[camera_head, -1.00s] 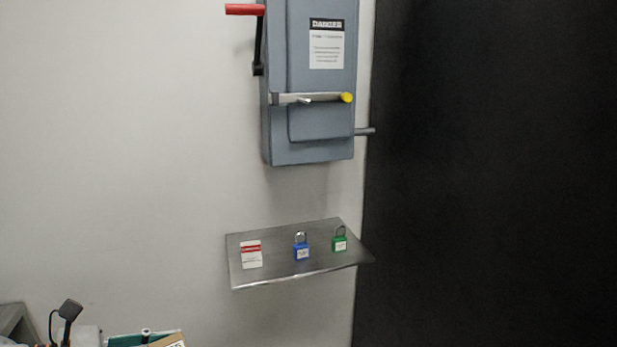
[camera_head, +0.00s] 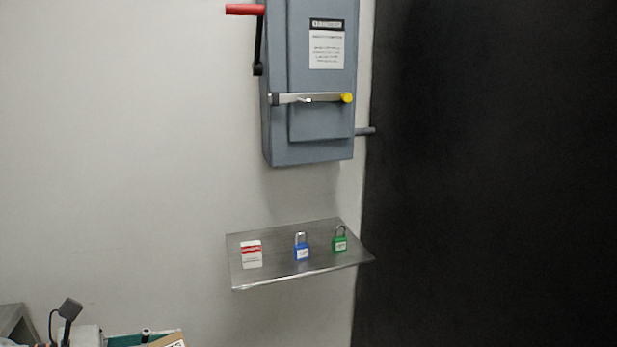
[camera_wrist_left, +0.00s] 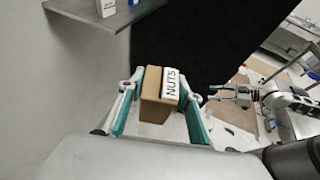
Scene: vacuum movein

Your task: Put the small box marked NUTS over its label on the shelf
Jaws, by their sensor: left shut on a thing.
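The small brown box marked NUTS (camera_wrist_left: 155,97) has a white label with black letters on its top edge. My left gripper (camera_wrist_left: 152,108) is shut on it, with a teal-lined finger on each side. In the head view only a corner of the box (camera_head: 172,342) and part of the gripper (camera_head: 128,340) show at the bottom left edge. My right gripper (camera_wrist_left: 227,94) shows at the right of the left wrist view, apart from the box, its fingers spread and empty. No shelf label reading NUTS can be made out.
A grey switch box (camera_head: 310,148) with a red-handled lever (camera_head: 245,10) hangs above. A dark panel (camera_head: 490,180) stands to the right.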

